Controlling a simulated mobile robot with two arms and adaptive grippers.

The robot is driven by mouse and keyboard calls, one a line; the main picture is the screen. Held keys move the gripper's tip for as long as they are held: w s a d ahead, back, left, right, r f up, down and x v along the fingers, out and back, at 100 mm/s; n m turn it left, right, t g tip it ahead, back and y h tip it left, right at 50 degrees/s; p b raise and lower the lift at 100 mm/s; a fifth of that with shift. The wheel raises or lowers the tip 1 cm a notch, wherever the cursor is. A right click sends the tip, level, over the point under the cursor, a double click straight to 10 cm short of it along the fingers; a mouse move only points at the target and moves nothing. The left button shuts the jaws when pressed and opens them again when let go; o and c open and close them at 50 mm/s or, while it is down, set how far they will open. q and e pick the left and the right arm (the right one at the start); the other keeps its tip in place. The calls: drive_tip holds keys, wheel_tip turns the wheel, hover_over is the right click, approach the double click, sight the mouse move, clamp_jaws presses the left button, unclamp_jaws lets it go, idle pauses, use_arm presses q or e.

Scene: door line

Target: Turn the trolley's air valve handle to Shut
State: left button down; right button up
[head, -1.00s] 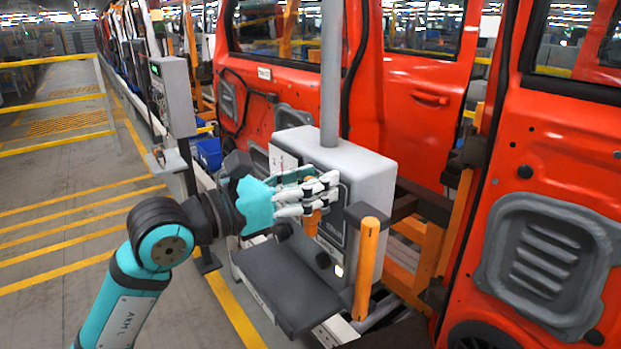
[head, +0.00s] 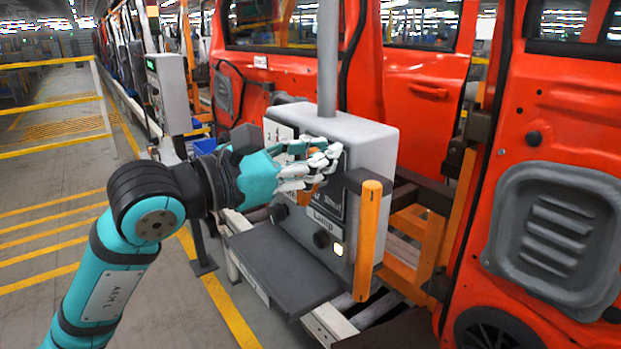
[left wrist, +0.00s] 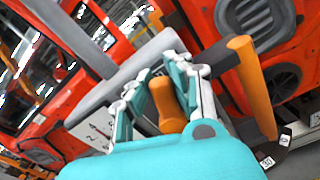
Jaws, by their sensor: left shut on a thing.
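The trolley's grey control box (head: 375,150) stands at the middle of the head view, with a dark valve plate on its front on which the word Shut can be read. The orange valve handle (head: 304,190) shows partly below my left fingers; its exact angle is hard to tell. My left gripper (head: 318,163) is shut on the handle, in front of the box's face. In the left wrist view the orange handle (left wrist: 166,104) sits between the two fingers. The handle's pivot is hidden. My right gripper is not in view.
An orange post (head: 369,240) stands close right of the gripper. Below are a black knob (head: 321,239), a Lamp label (head: 327,222), a lit lamp (head: 338,249) and a dark shelf (head: 280,265). Red car doors (head: 425,110) stand behind. Striped floor lies open at left.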

use_arm(q)
drive_tip(key=shift+s+d+f+m+b, duration=0.2)
drive_tip(key=shift+s+f+m+b, duration=0.1)
drive_tip(key=shift+m+b, duration=0.55)
drive_tip(key=shift+r, duration=0.15)
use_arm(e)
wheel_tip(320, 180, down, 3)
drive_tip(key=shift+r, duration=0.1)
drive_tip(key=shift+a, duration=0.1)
use_arm(q)
drive_tip(key=c, duration=1.2)
unclamp_jaws()
drive_tip(key=shift+o, duration=0.2)
